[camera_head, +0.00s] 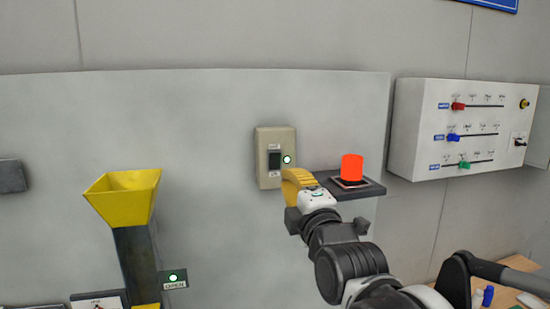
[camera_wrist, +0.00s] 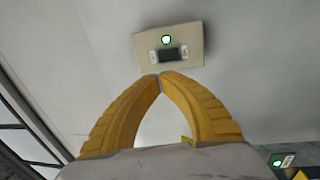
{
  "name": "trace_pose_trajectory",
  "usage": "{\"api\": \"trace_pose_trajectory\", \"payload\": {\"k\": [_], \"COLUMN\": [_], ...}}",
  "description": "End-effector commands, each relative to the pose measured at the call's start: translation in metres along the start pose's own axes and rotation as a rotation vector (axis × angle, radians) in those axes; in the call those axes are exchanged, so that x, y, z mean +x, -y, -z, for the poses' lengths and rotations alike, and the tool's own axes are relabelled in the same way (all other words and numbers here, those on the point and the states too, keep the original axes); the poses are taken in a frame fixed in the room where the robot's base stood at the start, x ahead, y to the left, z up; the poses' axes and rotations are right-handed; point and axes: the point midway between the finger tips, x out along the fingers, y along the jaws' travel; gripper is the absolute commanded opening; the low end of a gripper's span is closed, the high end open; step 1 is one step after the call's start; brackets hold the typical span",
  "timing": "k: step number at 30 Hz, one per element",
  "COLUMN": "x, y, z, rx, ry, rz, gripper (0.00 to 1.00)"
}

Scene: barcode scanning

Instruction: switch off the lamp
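The lamp (camera_head: 352,168) glows red-orange on a small dark shelf to the right of the wall switch. The switch is a beige plate (camera_head: 263,168) with a dark rocker (camera_head: 274,161) and a lit green indicator (camera_head: 287,160). In the wrist view the plate (camera_wrist: 194,38) lies just beyond my fingertips, with the rocker (camera_wrist: 173,54) and green light (camera_wrist: 166,40) visible. My gripper (camera_wrist: 160,77) has its yellow fingertips together, with nothing between them. In the head view my gripper (camera_head: 292,176) is at the plate's lower right; I cannot tell if it touches.
The dark shelf (camera_head: 372,190) juts out close to the right of my gripper. A yellow funnel (camera_head: 124,195) stands at left, with a green-lit OPEN sign (camera_head: 174,280) below. A slider box (camera_head: 462,128) hangs at right. The wall between funnel and switch is clear.

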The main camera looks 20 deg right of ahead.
Motion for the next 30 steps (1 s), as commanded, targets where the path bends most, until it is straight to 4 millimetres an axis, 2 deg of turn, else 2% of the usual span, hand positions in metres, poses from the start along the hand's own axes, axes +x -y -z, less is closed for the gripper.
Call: {"api": "trace_pose_trajectory", "payload": {"k": [9,15,21,30], "x": [0.067,0.099,0.112,0.114], "y": [-0.002,-0.001,-0.001,0.000], "z": [0.000,0.000,0.000,0.000], "rx": [0.001,0.000,0.000,0.001], "ry": [0.000,0.000,0.000,0.000], "rz": [0.000,0.000,0.000,0.000], "gripper": [0.00,0.00,0.00,0.00]}}
